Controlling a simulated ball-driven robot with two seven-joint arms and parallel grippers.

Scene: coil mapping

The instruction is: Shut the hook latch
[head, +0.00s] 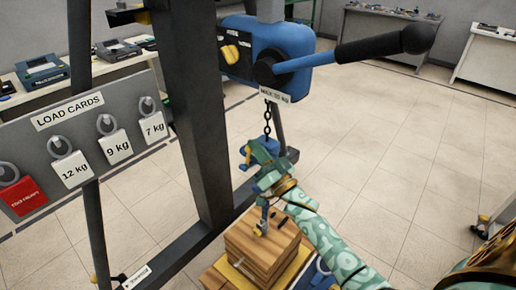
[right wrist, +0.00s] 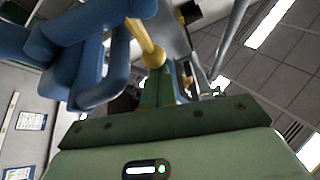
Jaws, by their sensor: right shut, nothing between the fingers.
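A blue hook (head: 285,150) hangs from a short chain under the blue hoist (head: 285,45). It appears large at the upper left of the right wrist view (right wrist: 95,90). Its yellow latch (right wrist: 147,45) is a thin bar with a rounded end close to my green fingers. My right gripper (head: 262,158) is shut and empty beside the hook, partly covering it in the head view. I cannot tell whether the fingers touch the latch. My left gripper is not in view.
A wooden load (head: 262,250) with a blue fitting on top (head: 264,215) stands below the hook. A dark post (head: 195,110) rises to the left, with a load card board (head: 90,112). The hoist's black-gripped lever (head: 385,45) reaches right.

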